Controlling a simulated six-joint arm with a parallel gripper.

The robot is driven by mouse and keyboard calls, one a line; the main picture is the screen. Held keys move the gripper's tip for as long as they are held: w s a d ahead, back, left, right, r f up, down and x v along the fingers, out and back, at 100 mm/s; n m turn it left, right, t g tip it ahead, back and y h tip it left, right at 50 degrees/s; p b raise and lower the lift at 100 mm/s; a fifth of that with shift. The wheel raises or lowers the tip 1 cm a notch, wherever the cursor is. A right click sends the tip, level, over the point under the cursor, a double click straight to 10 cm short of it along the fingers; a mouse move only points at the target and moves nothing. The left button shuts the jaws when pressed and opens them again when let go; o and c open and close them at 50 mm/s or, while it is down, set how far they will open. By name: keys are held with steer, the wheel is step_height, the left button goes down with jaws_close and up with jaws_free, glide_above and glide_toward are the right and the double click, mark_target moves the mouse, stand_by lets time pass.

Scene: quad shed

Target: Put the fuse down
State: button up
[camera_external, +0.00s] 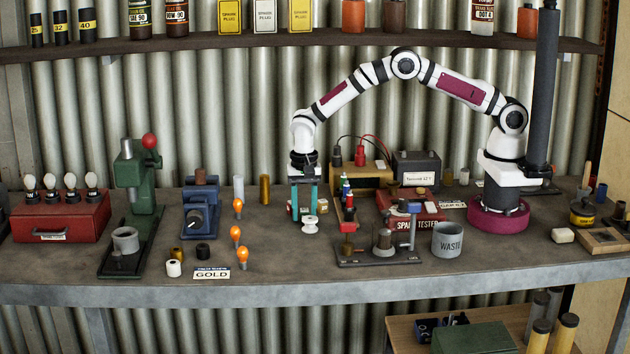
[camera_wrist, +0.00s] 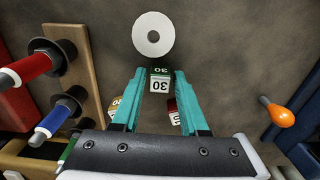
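A small fuse (camera_wrist: 159,80) with a green top and a white face, both marked 30, sits between the teal fingertips of my gripper (camera_wrist: 160,78) in the wrist view. The fingers appear to press on both its sides. In the external view my gripper (camera_external: 304,208) points straight down, low over the middle of the bench. The fuse is too small there to make out clearly, and its height above the bench is hard to tell. A tan fuse (camera_wrist: 116,104) and a red fuse (camera_wrist: 172,108) show partly behind my fingers.
A white spool-like piece (camera_external: 310,224) stands just in front of my gripper; it also shows in the wrist view (camera_wrist: 153,36). Bare bench lies in front.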

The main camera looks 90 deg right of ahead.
jaws_close()
